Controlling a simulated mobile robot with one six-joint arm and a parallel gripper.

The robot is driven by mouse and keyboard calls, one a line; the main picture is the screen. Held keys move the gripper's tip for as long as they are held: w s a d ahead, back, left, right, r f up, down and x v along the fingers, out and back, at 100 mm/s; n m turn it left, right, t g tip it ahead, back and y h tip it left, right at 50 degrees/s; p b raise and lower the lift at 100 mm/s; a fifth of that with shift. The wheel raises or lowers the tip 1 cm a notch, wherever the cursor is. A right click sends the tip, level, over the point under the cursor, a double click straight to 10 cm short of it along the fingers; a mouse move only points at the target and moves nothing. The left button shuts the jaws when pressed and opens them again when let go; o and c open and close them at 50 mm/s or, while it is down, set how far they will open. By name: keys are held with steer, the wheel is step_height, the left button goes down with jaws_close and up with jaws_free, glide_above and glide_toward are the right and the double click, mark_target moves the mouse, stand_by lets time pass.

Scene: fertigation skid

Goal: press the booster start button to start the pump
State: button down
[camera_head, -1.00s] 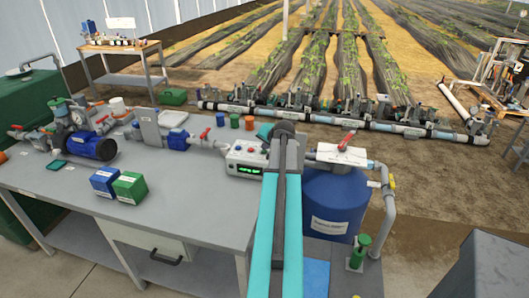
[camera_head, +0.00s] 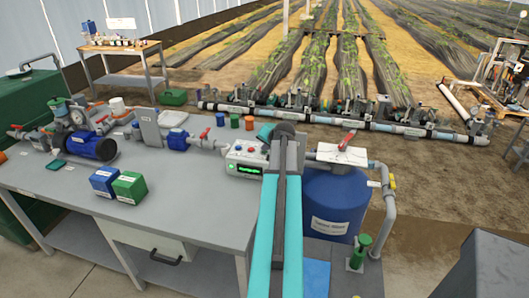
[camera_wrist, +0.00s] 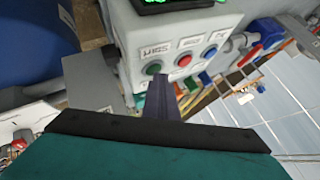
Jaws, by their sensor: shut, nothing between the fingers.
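The grey control box (camera_head: 246,158) sits on the bench near its right end, with a lit green display (camera_head: 246,168) on its front. In the wrist view the box (camera_wrist: 135,50) carries a green button (camera_wrist: 153,69), a red button (camera_wrist: 184,60) and a blue button (camera_wrist: 209,50) in a row under small labels. The label above the green button seems to read START. My gripper (camera_wrist: 160,80) is shut and empty, its tip right by the green button; I cannot tell whether it touches. In the head view my arm hides the gripper.
A blue tank (camera_head: 333,202) with a red-handled valve (camera_head: 347,140) stands right of the box. Blue (camera_head: 104,182) and green (camera_head: 130,187) boxes lie on the bench. The bench front between them and the control box is clear.

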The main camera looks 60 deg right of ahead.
mark_target(265, 153)
stand_by(0.3)
steer(key=shift+r+p, duration=0.4)
steer(key=shift+r, duration=0.4)
steer(key=shift+r+p, duration=1.25)
steer(key=shift+r, duration=1.25)
steer(key=shift+r, duration=0.1)
